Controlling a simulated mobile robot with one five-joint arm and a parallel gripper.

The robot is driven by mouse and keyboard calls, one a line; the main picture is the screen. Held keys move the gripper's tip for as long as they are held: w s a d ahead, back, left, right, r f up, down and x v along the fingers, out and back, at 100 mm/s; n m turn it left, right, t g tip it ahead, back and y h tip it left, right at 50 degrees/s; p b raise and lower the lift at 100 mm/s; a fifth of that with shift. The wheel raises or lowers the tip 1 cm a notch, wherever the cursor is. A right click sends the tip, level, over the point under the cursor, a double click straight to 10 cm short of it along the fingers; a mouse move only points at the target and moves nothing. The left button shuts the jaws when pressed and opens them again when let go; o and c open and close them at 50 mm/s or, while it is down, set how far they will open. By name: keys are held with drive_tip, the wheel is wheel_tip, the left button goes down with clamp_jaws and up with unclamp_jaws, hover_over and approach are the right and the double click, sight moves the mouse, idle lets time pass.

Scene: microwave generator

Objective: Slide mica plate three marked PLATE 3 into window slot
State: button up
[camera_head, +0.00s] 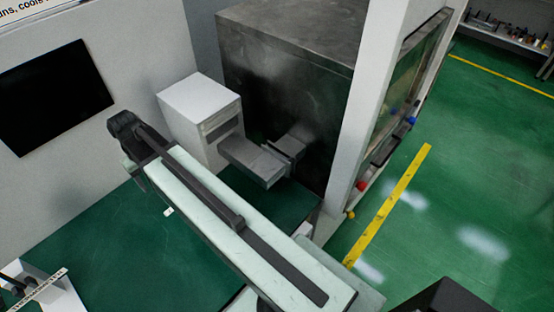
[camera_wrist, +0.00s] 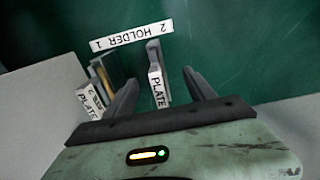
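In the wrist view, my gripper (camera_wrist: 162,90) is open, with one dark finger on each side of a grey plate (camera_wrist: 153,58). The plate stands on edge, and its white label reads PLATE; I cannot read a number on it. Gaps show between the plate and both fingers. A second labelled plate (camera_wrist: 90,102) is left of the left finger, by a yellowish slab. A strip reading HOLDER, with 1 and 2, shows upside down (camera_wrist: 131,36).
A white box (camera_head: 200,112) and a big dark metal cabinet (camera_head: 270,80) stand behind the duct. A white labelled tray (camera_head: 52,295) is at lower left. The green tabletop (camera_head: 110,250) is mostly clear. A white post (camera_head: 365,100) stands right of the cabinet.

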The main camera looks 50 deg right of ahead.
clamp_jaws()
idle(1.0)
drive_tip(key=shift+r, duration=0.1)
drive_tip(key=shift+r+p, duration=2.95)
drive_tip(key=shift+p, duration=0.1)
